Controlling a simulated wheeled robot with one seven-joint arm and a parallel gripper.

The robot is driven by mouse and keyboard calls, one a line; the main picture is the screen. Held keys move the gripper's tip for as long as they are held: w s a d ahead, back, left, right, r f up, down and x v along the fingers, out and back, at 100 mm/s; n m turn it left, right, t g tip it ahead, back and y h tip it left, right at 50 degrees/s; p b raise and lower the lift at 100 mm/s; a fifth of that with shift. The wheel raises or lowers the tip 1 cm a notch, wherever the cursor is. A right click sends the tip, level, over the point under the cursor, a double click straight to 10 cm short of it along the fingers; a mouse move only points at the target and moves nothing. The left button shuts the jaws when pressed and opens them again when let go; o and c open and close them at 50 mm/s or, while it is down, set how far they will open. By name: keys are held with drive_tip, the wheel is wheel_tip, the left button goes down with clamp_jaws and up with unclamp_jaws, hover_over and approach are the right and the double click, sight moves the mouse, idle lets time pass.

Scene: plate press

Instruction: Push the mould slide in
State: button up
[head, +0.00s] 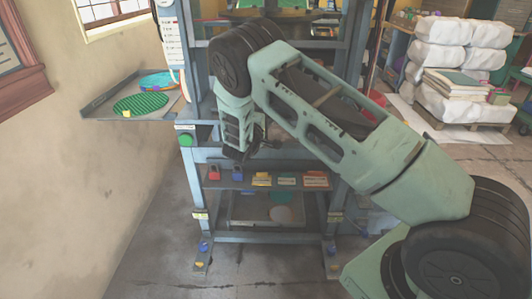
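The blue-grey press frame (200,215) stands in the middle of the head view. My gripper (251,150) is in front of it, at the middle of its height, pointing down above a shelf with coloured tags. Dark finger parts show beside the wrist link, but the gap between them is unclear, and I cannot tell if they touch anything. I cannot make out the mould slide with certainty; my arm covers much of the press's middle.
A side tray (97,110) at the left holds a green ribbed disc (141,103) and a blue disc (158,80). The tagged shelf (240,184) and a lower tray (245,212) span the press. White sacks (438,55) are stacked at the right. Floor at front left is clear.

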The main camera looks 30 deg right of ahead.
drive_tip(key=s+a+b, duration=0.2)
drive_tip(key=s+a, duration=0.6)
drive_tip(key=s, duration=0.4)
drive_tip(key=s+a+b, duration=0.2)
drive_tip(key=s+a, duration=0.6)
drive_tip(key=s, duration=0.3)
drive_tip(key=shift+s, duration=0.4)
